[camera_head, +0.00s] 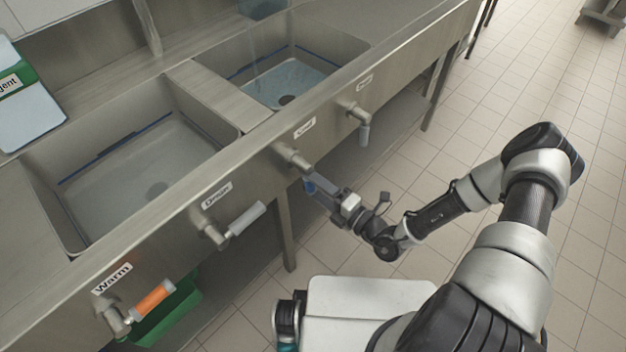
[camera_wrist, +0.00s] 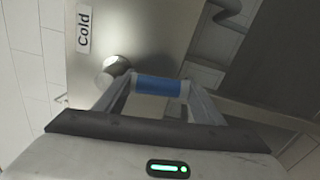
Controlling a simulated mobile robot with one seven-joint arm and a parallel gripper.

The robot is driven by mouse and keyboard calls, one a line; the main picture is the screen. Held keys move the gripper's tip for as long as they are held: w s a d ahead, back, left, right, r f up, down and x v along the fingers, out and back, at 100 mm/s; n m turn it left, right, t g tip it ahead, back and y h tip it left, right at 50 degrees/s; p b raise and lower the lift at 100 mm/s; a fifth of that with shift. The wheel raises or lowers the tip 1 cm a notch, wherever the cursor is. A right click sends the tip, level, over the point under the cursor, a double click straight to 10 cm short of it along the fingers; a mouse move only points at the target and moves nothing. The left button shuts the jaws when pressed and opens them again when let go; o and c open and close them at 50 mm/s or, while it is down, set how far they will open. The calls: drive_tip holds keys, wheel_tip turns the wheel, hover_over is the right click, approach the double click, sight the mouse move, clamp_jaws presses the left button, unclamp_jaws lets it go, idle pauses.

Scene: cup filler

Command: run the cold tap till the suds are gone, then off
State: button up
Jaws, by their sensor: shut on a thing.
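My gripper (camera_head: 312,188) is shut on the blue grip of the cold tap lever (camera_wrist: 158,86) below the sink's front panel. The lever's metal joint (camera_head: 294,157) sits under the Cold label (camera_head: 304,129), and the label also shows in the wrist view (camera_wrist: 84,30). The blue grip lies crosswise between the two fingers. The left basin (camera_head: 85,232) has a greyish, cloudy-looking bottom with a dim drain. The right basin (camera_head: 330,45) has a pale bluish bottom with a dark drain. I see no distinct foam in either, and cannot tell whether water runs.
An orange warm lever (camera_head: 153,301) and two pale drain levers (camera_head: 247,219) (camera_head: 364,134) stick out from the same panel. A green bin (camera_head: 170,318) is under the sink.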

drive_tip(key=shift+s+f, duration=0.1)
idle(0.3)
drive_tip(key=o, duration=1.5)
drive_tip(key=p+v, duration=0.1)
drive_tip(key=v, duration=1.6)
drive_tip(key=shift+s+d, duration=0.15)
drive_tip(key=shift+d, duration=0.05)
